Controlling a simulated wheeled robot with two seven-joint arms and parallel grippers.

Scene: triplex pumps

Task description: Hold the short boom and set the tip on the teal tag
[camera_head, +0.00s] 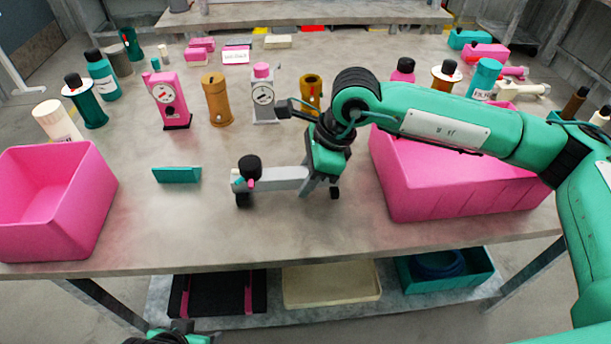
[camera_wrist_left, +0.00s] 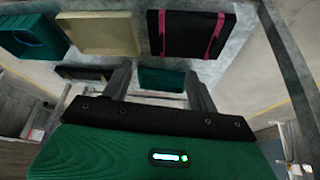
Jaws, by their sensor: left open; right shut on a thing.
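The short boom (camera_head: 280,178) is a grey bar lying nearly level, just above or on the table; I cannot tell if it touches. The teal tag (camera_head: 177,174) is a small flat block on the table, left of the boom's tip with a bare gap between. My left gripper (camera_wrist_left: 160,88) is open and empty; in the head view only a bit shows at the bottom edge.
Open pink bins stand at the left (camera_head: 50,215) and right (camera_head: 450,185). Behind are a pink gauge block (camera_head: 168,98), an ochre cylinder (camera_head: 216,98) and a grey gauge block (camera_head: 263,98). The table front (camera_head: 210,235) is clear. A shelf below holds trays (camera_head: 330,285).

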